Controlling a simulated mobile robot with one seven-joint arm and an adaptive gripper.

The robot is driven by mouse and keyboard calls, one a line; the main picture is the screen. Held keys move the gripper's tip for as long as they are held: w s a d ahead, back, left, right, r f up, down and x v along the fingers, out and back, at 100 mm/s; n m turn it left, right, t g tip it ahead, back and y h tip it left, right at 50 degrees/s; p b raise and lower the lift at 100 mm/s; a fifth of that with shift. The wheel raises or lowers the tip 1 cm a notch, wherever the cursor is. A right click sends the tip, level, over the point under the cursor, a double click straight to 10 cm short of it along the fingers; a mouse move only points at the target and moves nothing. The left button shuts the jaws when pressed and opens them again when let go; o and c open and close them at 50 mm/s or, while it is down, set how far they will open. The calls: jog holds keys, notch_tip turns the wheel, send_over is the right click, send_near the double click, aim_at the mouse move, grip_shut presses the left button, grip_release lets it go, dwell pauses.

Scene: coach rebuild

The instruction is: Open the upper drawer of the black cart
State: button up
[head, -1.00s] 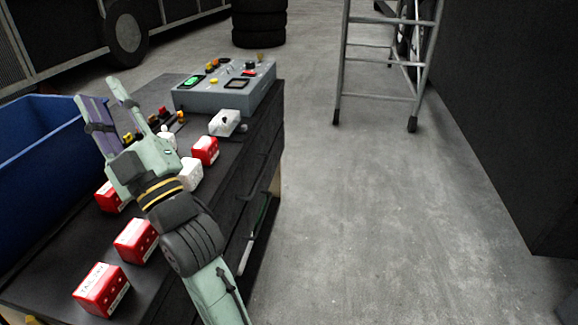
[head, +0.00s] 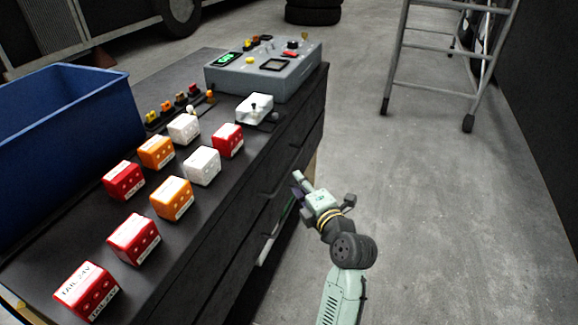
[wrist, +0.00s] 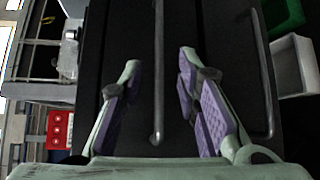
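The black cart (head: 75,222) stands at the left in the head view, its drawer front facing right, and the drawers look shut. In the wrist view the cart front is turned sideways, with its top edge to the left. The upper drawer's bar handle (wrist: 158,75) runs between my fingers. The lower drawer's handle (wrist: 262,75) lies to the right of them. My gripper (head: 299,184) is beside the cart front. It is open in the wrist view (wrist: 160,85), with a gap between each finger and the handle. Whether the fingertips reach behind the bar is unclear.
Several red, white and orange blocks, a blue bin (head: 65,135) and a grey control box (head: 265,75) stand on the cart top. Green (wrist: 285,15) and white (wrist: 293,65) containers sit below the drawers. The floor right of the cart is clear up to a stepladder (head: 440,60).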

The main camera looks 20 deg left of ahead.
aim_at(289, 167)
jog(key=p+x, duration=0.2)
jog(key=x, duration=0.6)
jog(key=shift+w+a, duration=0.15)
jog(key=shift+c, duration=0.6)
grip_shut()
